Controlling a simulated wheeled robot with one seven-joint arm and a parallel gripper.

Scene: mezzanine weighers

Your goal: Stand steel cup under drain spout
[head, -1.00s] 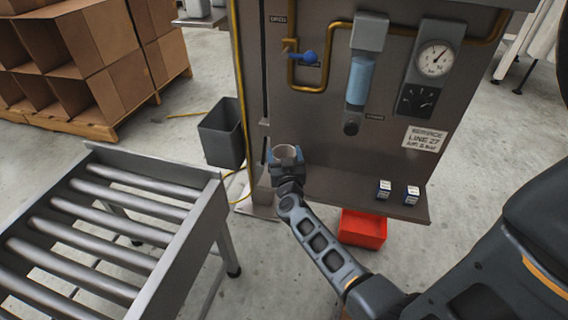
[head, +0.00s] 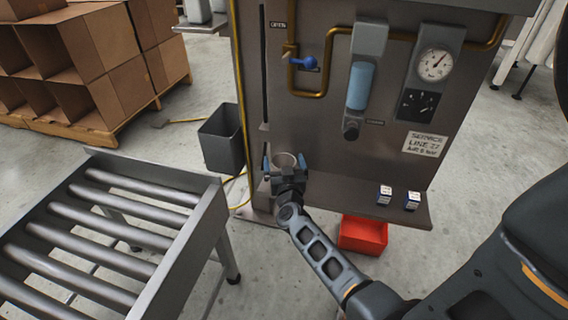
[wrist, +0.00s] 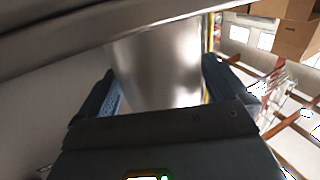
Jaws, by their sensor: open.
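The steel cup (head: 285,159) stands upright at the left end of the panel's shelf, its round open rim facing up. In the wrist view the shiny cup wall (wrist: 158,70) fills the middle. My gripper (head: 285,166) is open around the cup, one blue finger on each side. In the wrist view my gripper (wrist: 160,90) shows a gap at the right finger; contact at the left is unclear. A dark fitting (head: 351,131) hangs under the blue sight bowl (head: 360,86), right of the cup. I cannot tell for sure which part is the drain spout.
The shelf (head: 340,195) carries two small boxes (head: 398,197) at its right. A red bin (head: 362,234) sits below it. A roller conveyor (head: 110,225) and a grey bin (head: 221,137) stand left. A grey metal edge (wrist: 90,22) crosses close above in the wrist view.

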